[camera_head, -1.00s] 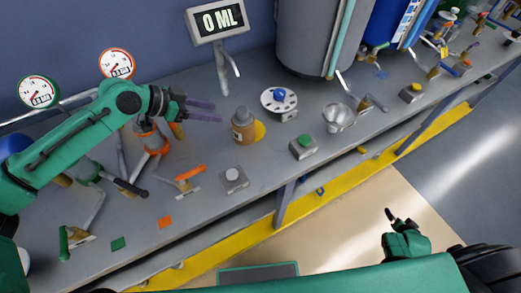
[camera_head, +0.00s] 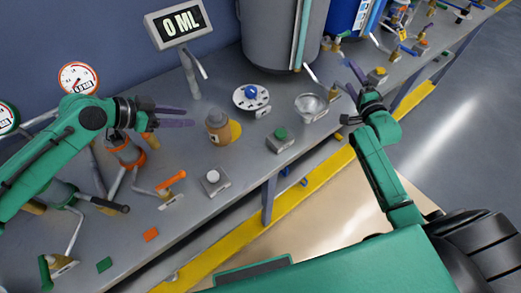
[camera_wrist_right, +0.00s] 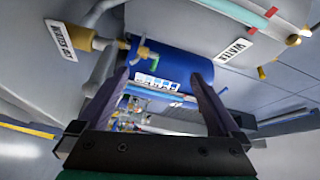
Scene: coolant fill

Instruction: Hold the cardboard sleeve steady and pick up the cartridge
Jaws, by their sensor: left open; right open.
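A brown cylinder (camera_head: 219,129), which looks like the cardboard sleeve, stands on a yellow round patch on the bench in the head view. A grey part (camera_head: 215,116) shows at its top, perhaps the cartridge; I cannot tell how deep it sits. My left gripper (camera_head: 189,117) is open and empty, just left of the brown cylinder, its purple fingers pointing at it with a small gap. My right gripper (camera_head: 345,78) is open and empty near the bench's front edge, well right of the cylinder. In the right wrist view its open fingers (camera_wrist_right: 160,85) frame a blue drum behind.
A round dial plate with a blue knob (camera_head: 251,97), a metal funnel (camera_head: 310,106) and a green-button box (camera_head: 280,139) stand right of the cylinder. A white-button box (camera_head: 214,181) is in front. A grey tank (camera_head: 270,35) and a "0 ML" display (camera_head: 178,25) are behind.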

